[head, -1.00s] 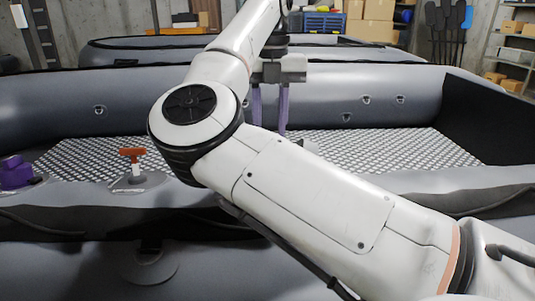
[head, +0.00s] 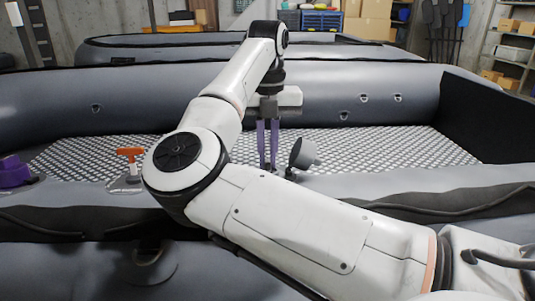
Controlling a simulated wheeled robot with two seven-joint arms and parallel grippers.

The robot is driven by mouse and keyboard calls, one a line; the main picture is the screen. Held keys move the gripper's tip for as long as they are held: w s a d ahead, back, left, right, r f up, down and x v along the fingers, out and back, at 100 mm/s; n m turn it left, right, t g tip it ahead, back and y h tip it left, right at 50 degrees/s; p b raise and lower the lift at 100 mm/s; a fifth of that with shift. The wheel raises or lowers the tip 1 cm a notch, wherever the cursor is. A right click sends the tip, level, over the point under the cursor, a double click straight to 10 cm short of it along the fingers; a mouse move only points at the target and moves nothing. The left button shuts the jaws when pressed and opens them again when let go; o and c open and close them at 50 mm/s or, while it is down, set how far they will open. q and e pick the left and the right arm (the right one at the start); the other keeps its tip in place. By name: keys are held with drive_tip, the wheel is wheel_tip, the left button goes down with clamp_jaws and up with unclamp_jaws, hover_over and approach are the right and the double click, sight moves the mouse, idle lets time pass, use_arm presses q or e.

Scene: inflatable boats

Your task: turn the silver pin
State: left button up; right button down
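My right gripper (head: 267,167) points down in the head view, with two purple fingers and a narrow gap between them. Nothing shows between the fingers. A grey round fitting (head: 308,152) with a dark face stands just right of the fingertips, apart from them in the picture. Its lower part is hidden behind my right arm. It may carry the silver pin, but I cannot make out a pin clearly. An orange T-shaped handle (head: 130,153) stands on the near boat's tube to the left, partly beside my elbow.
The grey inflatable boat (head: 380,95) has a patterned metal floor (head: 400,147). More boats lie behind it. Boxes, a blue cabinet and shelves (head: 510,55) stand at the back.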

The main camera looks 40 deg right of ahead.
use_arm(q)
drive_tip(key=shift+s+f, duration=0.15)
drive_tip(key=shift+s, duration=0.1)
use_arm(e)
drive_tip(key=shift+m, duration=0.3)
drive_tip(key=m, duration=0.3)
drive_tip(key=shift+w+a+r+m+g+h, duration=0.1)
drive_tip(key=shift+w+m+g+h, duration=0.05)
drive_tip(key=shift+m+g+h, duration=0.15)
drive_tip(key=m, duration=0.2)
drive_tip(key=shift+w+m+g, duration=0.1)
drive_tip(key=shift+m+g, duration=0.2)
drive_tip(key=m+p, duration=0.1)
drive_tip(key=m, duration=0.2)
drive_tip(key=shift+w+m+g, duration=0.1)
drive_tip(key=shift+m+g, duration=0.2)
drive_tip(key=m+p, duration=0.1)
drive_tip(key=m, duration=0.2)
drive_tip(key=shift+w+g, duration=0.15)
drive_tip(key=shift+g, duration=0.15)
use_arm(q)
drive_tip(key=shift+r, duration=1)
use_arm(e)
drive_tip(key=shift+w+m+g, duration=0.1)
drive_tip(key=shift+m+g, duration=0.3)
drive_tip(key=shift+m, duration=1.8)
drive_tip(key=c, duration=1.8)
unclamp_jaws()
drive_tip(key=shift+c, duration=0.2)
